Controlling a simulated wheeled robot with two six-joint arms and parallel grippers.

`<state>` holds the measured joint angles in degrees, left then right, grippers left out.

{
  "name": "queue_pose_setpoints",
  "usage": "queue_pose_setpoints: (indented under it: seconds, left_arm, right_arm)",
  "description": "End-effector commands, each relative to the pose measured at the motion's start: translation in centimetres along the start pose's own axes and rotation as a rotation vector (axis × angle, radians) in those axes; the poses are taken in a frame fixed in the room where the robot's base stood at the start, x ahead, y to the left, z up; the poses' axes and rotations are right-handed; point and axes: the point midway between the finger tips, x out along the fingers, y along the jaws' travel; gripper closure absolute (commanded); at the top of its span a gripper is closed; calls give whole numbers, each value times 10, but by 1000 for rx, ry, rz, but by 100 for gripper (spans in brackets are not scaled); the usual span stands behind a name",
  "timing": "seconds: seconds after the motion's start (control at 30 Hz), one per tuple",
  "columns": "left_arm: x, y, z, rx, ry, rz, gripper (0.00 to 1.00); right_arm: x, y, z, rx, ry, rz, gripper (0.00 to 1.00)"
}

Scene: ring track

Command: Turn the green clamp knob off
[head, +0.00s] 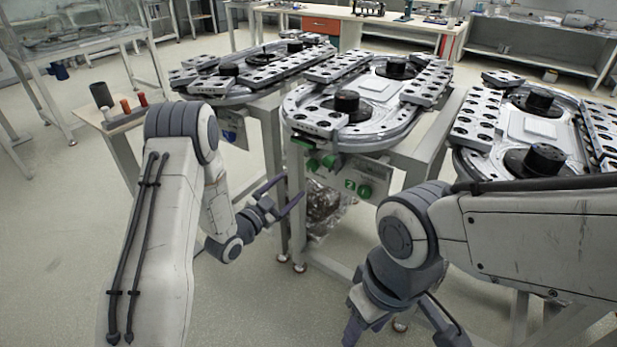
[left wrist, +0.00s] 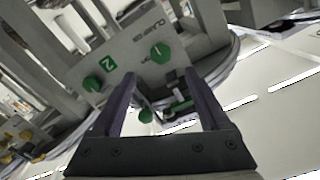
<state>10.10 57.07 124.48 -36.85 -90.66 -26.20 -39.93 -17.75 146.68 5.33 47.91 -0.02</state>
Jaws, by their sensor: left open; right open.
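The green clamp knob (left wrist: 160,53) sits on a pale grey panel (left wrist: 135,52) in the left wrist view, beside lettering that appears upside down; a light pointer line crosses its face. I take it to be the knob (head: 328,161) under the front end of the middle track in the head view. A second green knob (left wrist: 92,84) is on the same panel, past a green label with a 2. My left gripper (head: 290,193) is open and empty; its fingers (left wrist: 157,80) point at the panel, apart from the knob. My right gripper (head: 403,335) is open and empty, low at the bottom edge.
The middle ring track (head: 365,128) stands on a metal frame above the panel. Other tracks stand at left (head: 240,88) and right (head: 490,115). A small side table (head: 90,112) holds a dark cup and coloured pegs. Open floor (head: 265,310) lies between my arms.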

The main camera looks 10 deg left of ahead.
Motion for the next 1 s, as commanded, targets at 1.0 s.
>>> queue_pose_setpoints:
  seconds: [1.0]
  left_arm:
    - [104, -1, -1, -1, 9, -4, 21]
  right_arm:
    - [-1, 0, 0, 0, 0, 0, 50]
